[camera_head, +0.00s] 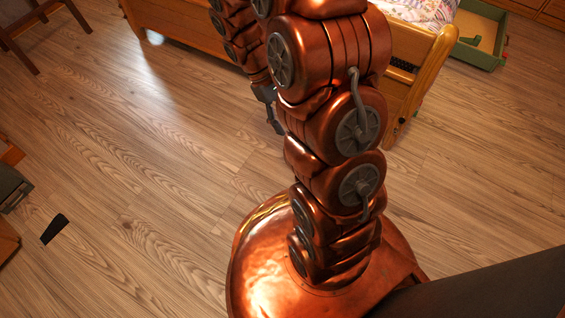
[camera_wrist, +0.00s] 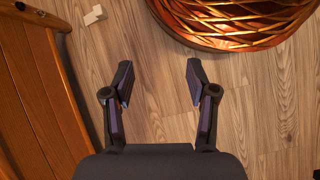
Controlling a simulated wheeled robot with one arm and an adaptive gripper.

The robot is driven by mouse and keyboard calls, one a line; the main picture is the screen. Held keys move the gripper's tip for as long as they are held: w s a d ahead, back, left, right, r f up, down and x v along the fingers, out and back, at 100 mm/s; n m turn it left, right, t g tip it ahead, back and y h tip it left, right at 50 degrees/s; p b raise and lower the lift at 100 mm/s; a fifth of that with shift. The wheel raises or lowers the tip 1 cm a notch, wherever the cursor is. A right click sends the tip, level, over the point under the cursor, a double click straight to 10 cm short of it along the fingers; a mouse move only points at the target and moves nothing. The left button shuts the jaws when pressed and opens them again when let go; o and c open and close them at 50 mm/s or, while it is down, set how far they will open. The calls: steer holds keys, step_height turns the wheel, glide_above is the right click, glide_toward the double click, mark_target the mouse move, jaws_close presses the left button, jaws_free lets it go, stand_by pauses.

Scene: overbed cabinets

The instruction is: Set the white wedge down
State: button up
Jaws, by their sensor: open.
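A small pale, off-white block (camera_wrist: 95,14), which looks like the white wedge, lies on the floor at the top left of the wrist view, close to a wooden panel. Its exact shape is hard to tell at this size. My gripper (camera_wrist: 159,77) is open, with nothing between its fingers and bare floor below them. The block is apart from the fingers, beyond the left one. In the head view a dark part of my gripper (camera_head: 272,112) shows beside the bed, mostly hidden behind my arm. I do not see the block in the head view.
The wooden panel (camera_wrist: 42,95) runs along the left of the wrist view. In the head view the wooden bed (camera_head: 200,28) stands at the back, with a green drawer (camera_head: 478,48) at its right. A black object (camera_head: 54,229) lies at left. Floor at left-centre is clear.

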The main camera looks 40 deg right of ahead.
steer(key=s+a+r+m+t+y, duration=0.1)
steer(key=s+a+r, duration=0.4)
steer(key=s+a, duration=0.1)
steer(key=s+a+r+m+t+y, duration=0.1)
steer(key=s+a+r, duration=0.3)
steer(key=s, duration=0.5)
steer(key=shift+a+r+t, duration=0.4)
steer(key=shift+a+t, duration=0.2)
steer(key=shift+a, duration=0.35)
